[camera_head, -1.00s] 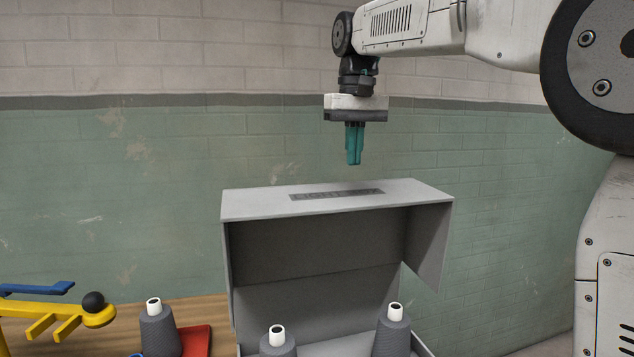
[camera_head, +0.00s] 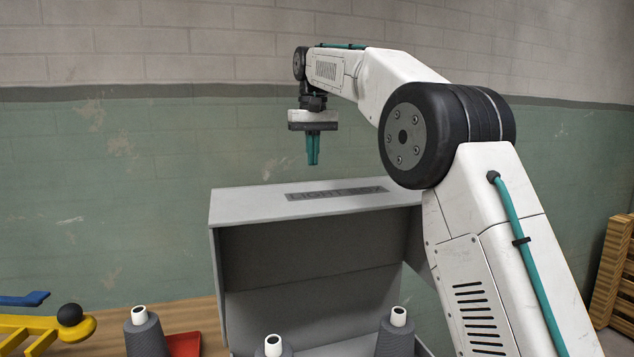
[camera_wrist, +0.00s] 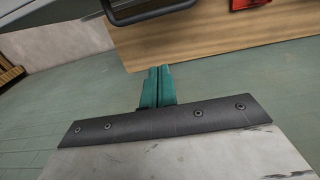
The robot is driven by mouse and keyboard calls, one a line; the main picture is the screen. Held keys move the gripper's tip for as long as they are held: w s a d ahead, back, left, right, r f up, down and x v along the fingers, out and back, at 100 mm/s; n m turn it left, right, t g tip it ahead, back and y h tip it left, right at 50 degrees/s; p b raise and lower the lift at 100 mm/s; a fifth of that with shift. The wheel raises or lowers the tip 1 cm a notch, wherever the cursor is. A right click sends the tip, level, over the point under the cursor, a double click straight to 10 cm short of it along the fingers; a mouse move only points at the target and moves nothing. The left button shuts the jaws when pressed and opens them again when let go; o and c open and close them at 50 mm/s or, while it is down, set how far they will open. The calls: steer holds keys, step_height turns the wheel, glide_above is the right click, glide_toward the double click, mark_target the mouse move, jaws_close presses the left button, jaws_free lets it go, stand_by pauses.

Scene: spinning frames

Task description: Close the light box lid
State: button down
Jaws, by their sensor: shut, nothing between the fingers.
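The grey light box (camera_head: 318,305) stands on the wooden table with its lid (camera_head: 250,205) raised open, the labelled lid panel on top and the hollow side facing me. My gripper (camera_head: 313,163) points down above and behind the lid, apart from it, with its teal fingers together and empty. The wrist view shows the shut fingers (camera_wrist: 158,88) with the wooden table edge beyond them. Part of the box's right side is hidden behind my arm.
A red tray (camera_head: 185,344) and a yellow tool with a black ball (camera_head: 69,315) are at left. A wooden crate (camera_head: 612,270) stands far right. The green wall is behind.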

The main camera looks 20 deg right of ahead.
steer(key=s+f, duration=0.4)
steer(key=f, duration=0.2)
stand_by(0.5)
